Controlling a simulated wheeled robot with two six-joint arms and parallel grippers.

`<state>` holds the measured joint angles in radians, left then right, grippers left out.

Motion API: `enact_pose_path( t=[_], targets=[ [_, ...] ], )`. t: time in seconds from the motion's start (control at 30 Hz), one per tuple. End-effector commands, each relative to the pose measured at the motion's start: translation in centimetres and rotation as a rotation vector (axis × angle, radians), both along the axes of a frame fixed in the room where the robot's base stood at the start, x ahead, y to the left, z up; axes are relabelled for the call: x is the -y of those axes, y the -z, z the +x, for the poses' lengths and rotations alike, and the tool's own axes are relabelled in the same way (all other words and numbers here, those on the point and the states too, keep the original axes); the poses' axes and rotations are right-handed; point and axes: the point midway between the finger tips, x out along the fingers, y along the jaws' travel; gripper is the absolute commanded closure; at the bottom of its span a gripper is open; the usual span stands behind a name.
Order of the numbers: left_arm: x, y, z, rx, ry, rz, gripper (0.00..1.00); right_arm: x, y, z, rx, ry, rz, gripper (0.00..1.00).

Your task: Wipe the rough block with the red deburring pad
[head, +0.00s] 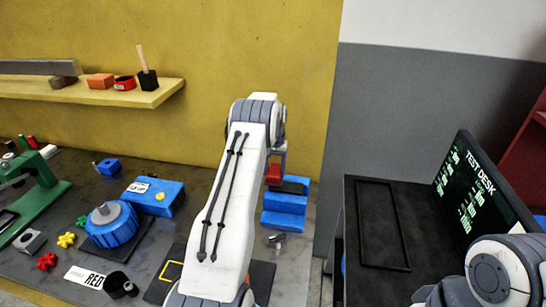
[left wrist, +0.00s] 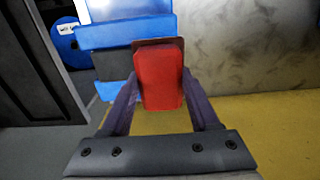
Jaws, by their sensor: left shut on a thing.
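The red deburring pad (head: 272,176) is beyond my left forearm in the head view. In the left wrist view the pad (left wrist: 160,78) stands between the two fingers of my left gripper (left wrist: 162,105), which is shut on it. A thin dark brown edge shows behind the pad's top there. The gripper is beside stacked blue bins (head: 284,211) at the bench's right end; whether the pad touches them I cannot tell. A grey block with a hole (head: 30,241) lies at the bench's left; I cannot tell if it is the rough block. My right gripper is out of view.
A blue round fixture (head: 110,224) and a blue box (head: 153,195) stand on the dark bench. A green press (head: 38,205) is at left. A shelf (head: 120,94) hangs on the yellow wall. A black test desk (head: 385,225) is at right, beyond a gap.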

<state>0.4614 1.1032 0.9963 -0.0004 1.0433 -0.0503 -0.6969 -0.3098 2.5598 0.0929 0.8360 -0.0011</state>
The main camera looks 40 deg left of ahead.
Motion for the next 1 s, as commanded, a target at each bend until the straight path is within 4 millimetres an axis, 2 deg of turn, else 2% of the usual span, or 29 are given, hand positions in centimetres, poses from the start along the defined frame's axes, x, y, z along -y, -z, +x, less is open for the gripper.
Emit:
enact_pose_path(
  t=[0.1, 0.5, 1.0],
  targets=[
    [0.1, -1.5, 0.1, 0.001, 0.001, 0.000, 0.90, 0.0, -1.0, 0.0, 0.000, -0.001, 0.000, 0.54],
    [0.3, -4.9, 0.2, 0.002, 0.004, 0.001, 0.90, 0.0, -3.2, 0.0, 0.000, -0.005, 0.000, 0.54],
    [0.4, -5.3, 0.2, 0.001, 0.004, 0.000, 0.90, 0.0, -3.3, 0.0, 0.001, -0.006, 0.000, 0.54]
  ],
)
